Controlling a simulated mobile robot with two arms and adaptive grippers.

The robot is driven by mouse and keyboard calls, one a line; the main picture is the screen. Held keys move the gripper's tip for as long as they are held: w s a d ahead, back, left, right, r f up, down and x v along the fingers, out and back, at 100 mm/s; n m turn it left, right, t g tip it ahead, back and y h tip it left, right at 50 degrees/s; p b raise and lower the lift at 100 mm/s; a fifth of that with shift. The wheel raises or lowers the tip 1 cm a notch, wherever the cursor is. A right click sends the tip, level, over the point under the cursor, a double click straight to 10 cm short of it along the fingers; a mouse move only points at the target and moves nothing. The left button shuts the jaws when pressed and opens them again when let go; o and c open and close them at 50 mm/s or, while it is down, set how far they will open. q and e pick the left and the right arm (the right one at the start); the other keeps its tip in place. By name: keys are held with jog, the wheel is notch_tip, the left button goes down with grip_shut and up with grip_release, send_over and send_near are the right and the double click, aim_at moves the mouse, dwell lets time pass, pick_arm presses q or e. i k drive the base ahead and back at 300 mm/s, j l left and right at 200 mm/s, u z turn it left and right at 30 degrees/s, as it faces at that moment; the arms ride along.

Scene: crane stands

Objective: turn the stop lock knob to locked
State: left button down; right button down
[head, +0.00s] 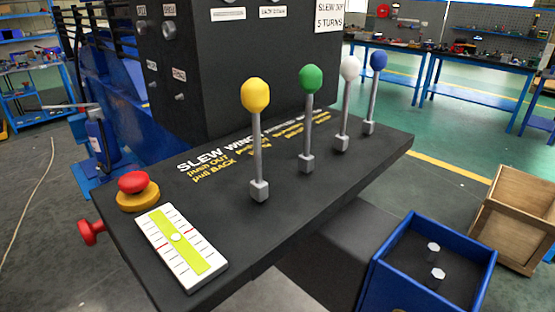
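A red knob (91,232) sticks out from the left side of the black control desk, near its front left corner. Above it on the desk top is a red mushroom button (133,183) on a yellow round base. No readable lock label shows at either one, so I cannot tell for certain which is the stop lock knob or how it is set. Small switches (180,97) with white labels too small to read are on the dark cabinet's left face. Neither of my grippers is in view.
Yellow (255,95), green (311,79), white (350,68) and blue (379,60) ball-topped levers stand upright on the desk (250,230). A white-and-green level gauge (178,247) lies at its front left. A blue bin (400,285) and wooden crate (515,225) stand at right.

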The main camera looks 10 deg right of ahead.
aim_at(88, 231)
jog(key=u, duration=0.85)
